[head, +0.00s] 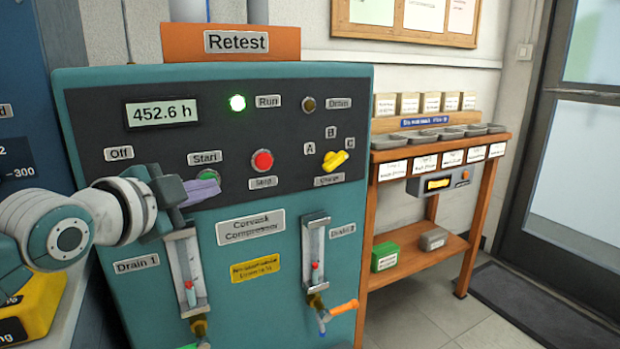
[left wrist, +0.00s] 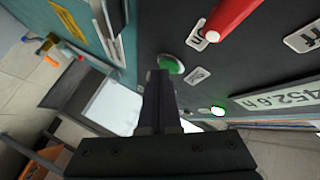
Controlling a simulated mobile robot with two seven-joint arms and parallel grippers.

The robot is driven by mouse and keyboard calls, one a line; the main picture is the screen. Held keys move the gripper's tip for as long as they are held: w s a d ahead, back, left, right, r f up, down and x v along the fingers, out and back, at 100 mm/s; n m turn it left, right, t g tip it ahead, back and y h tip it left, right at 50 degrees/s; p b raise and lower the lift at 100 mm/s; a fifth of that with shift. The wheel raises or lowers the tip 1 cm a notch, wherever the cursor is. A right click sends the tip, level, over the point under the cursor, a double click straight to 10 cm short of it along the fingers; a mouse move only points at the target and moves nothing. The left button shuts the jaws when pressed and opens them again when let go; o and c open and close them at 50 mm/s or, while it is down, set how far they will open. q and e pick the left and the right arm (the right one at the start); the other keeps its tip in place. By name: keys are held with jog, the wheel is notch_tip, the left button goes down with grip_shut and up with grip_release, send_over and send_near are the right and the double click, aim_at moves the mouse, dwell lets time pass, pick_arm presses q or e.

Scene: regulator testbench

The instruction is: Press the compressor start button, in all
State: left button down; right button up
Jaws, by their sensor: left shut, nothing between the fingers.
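The teal compressor cabinet (head: 290,250) has a dark control panel. The green Start button (head: 208,174) sits under its "Start" label, partly hidden by my left gripper (head: 203,190). In the left wrist view the green button (left wrist: 171,64) shows just beyond and beside the tips of my left gripper (left wrist: 160,75). The gripper is shut and empty, with its tips close to the panel; I cannot tell whether they touch the button. The Run lamp (head: 237,102) glows green. The hour display (head: 162,113) reads 452.6 h. My right gripper is not in view.
The red Stop button (head: 262,161) and yellow Change selector (head: 335,160) lie to the right. A red handle (left wrist: 235,14) stands out near the Off label. Drain tubes (head: 187,272) stand below the gripper. A wooden shelf (head: 430,255) is at the right.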

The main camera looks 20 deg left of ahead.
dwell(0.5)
pick_arm(q)
jog(key=shift+s+d+p, duration=0.55)
jog(key=shift+d+p, duration=0.05)
jog(key=shift+p, duration=0.2)
jog(key=s+d+p, duration=0.3)
jog(key=shift+s+d, duration=0.1)
jog(key=shift+d, duration=0.3)
dwell(0.5)
